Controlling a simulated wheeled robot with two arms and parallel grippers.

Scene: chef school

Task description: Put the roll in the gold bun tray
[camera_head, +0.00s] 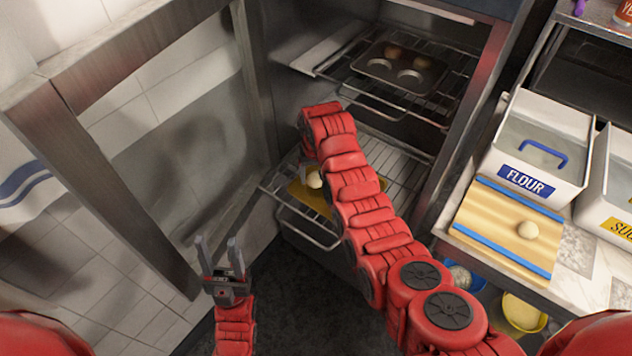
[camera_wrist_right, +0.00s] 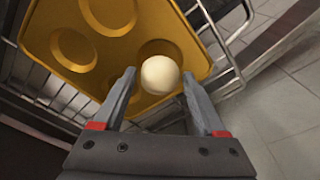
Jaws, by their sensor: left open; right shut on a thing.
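The pale round roll (camera_head: 314,180) is between the fingers of my right gripper (camera_wrist_right: 159,74), which is shut on it; the roll (camera_wrist_right: 160,75) shows clearly in the right wrist view. The gold bun tray (camera_head: 309,200) lies on the lower oven rack, partly hidden by my right arm. In the wrist view the tray (camera_wrist_right: 175,22) has round wells, and the roll overlaps one well near its edge. I cannot tell whether the roll touches the tray. My left gripper (camera_head: 219,240) is open and empty, left of the rack.
The oven door (camera_head: 130,180) stands open at the left. A dark bun tray (camera_head: 382,80) with brown buns sits on the upper rack (camera_head: 440,112).

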